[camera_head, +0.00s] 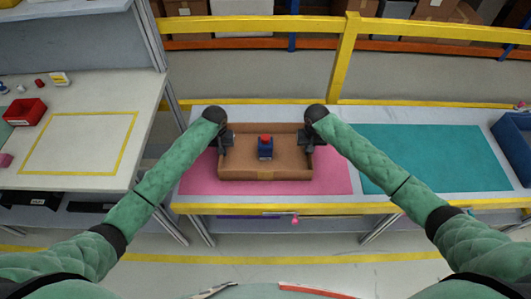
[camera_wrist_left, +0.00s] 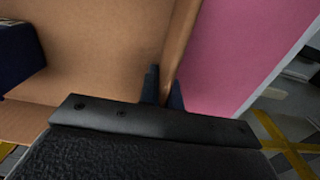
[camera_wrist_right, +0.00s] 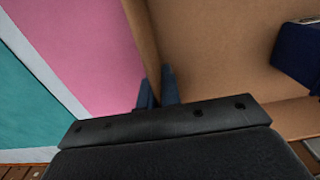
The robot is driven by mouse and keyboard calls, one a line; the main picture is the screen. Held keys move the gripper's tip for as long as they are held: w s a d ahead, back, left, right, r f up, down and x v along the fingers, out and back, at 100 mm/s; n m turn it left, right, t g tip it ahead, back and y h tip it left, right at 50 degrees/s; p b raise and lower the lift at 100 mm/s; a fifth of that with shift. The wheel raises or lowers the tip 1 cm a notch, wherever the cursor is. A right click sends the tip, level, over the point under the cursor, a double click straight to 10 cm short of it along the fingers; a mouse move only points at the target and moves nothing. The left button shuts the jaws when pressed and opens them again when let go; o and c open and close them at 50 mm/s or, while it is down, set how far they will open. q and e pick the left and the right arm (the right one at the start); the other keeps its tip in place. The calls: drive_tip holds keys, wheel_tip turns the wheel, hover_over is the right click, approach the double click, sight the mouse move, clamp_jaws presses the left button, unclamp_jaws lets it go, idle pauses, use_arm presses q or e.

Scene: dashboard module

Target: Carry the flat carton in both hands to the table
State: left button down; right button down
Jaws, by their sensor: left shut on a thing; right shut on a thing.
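The flat carton (camera_head: 265,174) is an open, shallow brown box on the pink mat in the head view. A small blue block with a red top (camera_head: 265,147) stands inside it, near the middle. My left gripper (camera_head: 226,146) is shut on the carton's left wall, and the wall runs between its fingers in the left wrist view (camera_wrist_left: 162,88). My right gripper (camera_head: 309,145) is shut on the right wall, also seen in the right wrist view (camera_wrist_right: 157,90). I cannot tell whether the carton touches the mat.
The pink mat (camera_head: 335,180) and a teal mat (camera_head: 435,158) lie on a long bench with a yellow front edge. A white table (camera_head: 80,143) with a yellow outlined area and a red bin (camera_head: 26,112) stands left. A blue bin (camera_head: 515,145) is at far right. A yellow rail runs behind.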

use_arm(q)
drive_tip(key=shift+r, duration=0.15)
use_arm(e)
drive_tip(key=shift+r, duration=0.15)
